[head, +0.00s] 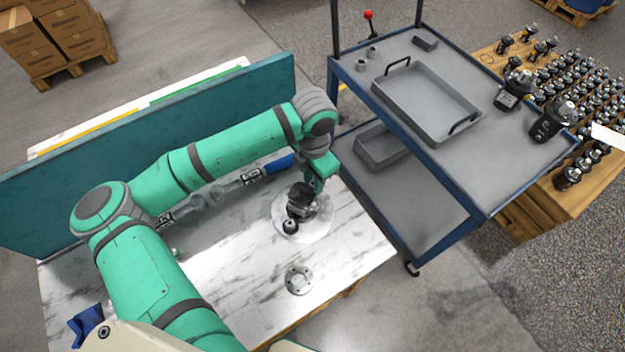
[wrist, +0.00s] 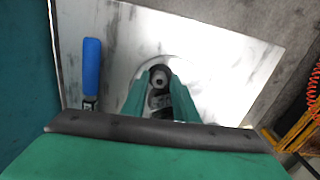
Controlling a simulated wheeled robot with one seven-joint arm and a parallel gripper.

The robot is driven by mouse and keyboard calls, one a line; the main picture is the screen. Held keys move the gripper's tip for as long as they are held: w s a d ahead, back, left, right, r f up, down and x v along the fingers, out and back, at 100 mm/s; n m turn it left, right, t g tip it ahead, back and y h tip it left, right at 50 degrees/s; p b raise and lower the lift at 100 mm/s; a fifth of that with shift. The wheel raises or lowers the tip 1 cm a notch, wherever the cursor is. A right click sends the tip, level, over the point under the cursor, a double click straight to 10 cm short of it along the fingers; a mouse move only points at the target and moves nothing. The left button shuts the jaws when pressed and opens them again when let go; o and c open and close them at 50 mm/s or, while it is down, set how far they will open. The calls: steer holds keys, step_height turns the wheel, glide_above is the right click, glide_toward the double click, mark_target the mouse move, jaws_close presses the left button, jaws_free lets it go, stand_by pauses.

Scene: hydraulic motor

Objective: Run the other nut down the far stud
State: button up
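The hydraulic motor (head: 302,203), with a black body and grey metal parts, stands on a round pale plate (head: 287,230) on the marble-topped bench. My gripper (head: 320,184) points down close to the motor's far right side. In the wrist view its two green fingers (wrist: 161,88) stand apart, with the motor's dark body and a round grey part (wrist: 158,77) showing between them. I see no nut between the fingertips. The studs and nuts are too small or too hidden to make out.
A grey round flange (head: 298,281) lies on the bench (head: 235,300) in front of the motor. A blue-handled tool (head: 281,164) lies behind it, by the teal panel (head: 200,127). A blue cart (head: 465,165) with a grey tray (head: 425,103) stands at the right.

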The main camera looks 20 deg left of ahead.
steer(key=n, duration=1)
steer(key=shift+r, duration=0.1)
stand_by(0.6)
jaws_close()
steer(key=m, duration=0.4)
steer(key=shift+m, duration=0.7)
